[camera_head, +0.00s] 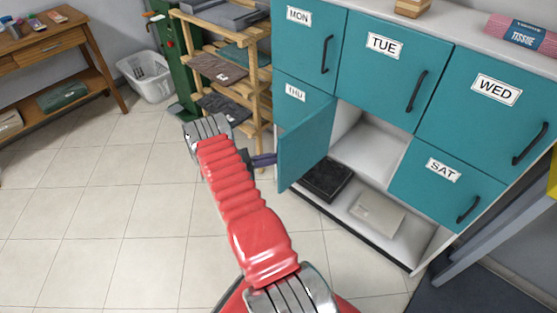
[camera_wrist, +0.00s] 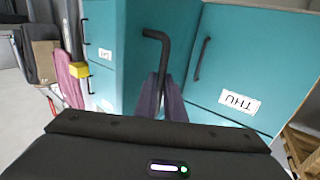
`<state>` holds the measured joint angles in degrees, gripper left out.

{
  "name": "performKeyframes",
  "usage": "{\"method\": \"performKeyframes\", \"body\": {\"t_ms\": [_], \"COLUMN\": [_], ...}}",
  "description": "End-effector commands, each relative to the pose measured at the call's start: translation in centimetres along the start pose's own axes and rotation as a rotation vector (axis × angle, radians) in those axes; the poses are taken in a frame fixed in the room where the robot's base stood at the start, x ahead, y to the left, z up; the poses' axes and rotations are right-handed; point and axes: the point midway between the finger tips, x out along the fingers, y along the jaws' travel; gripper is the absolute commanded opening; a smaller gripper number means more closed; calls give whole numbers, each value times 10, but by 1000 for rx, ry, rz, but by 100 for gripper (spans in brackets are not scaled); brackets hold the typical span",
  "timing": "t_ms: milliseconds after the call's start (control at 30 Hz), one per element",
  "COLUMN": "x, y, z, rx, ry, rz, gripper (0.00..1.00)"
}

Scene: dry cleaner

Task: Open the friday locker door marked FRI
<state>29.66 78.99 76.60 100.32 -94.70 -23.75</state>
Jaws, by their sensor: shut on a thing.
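The teal Friday door (camera_head: 305,147) stands swung out from its compartment (camera_head: 368,150), between the THU door (camera_head: 292,92) and the SAT door (camera_head: 445,180). No FRI label shows; I identify the door by its place. The white inside of the compartment is visible and looks empty. My gripper (camera_head: 265,160) is at the outer face of this door, partly hidden by my red arm. In the wrist view, my purple fingers (camera_wrist: 160,100) are shut on the black bar handle (camera_wrist: 157,55) of the door.
MON (camera_head: 325,40), TUE (camera_head: 385,70) and WED (camera_head: 495,100) doors are shut above. A black folded item (camera_head: 325,181) and a beige packet (camera_head: 378,212) lie on the low shelf. A wooden rack (camera_head: 257,85) stands left of the lockers.

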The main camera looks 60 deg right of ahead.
Motion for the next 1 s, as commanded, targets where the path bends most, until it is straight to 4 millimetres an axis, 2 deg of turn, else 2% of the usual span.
{"method": "performKeyframes", "body": {"t_ms": [267,300,567,833,1000], "x": [2,2,7,8,-2], "y": [4,4,5,4,3], "z": [3,3,2,1,1], "rx": [-7,-8,-4,-3,-2], "ry": [-2,-2,-1,-1,-1], "rz": [9,10,16,18,16], "gripper": [0,10,28,28,28]}}
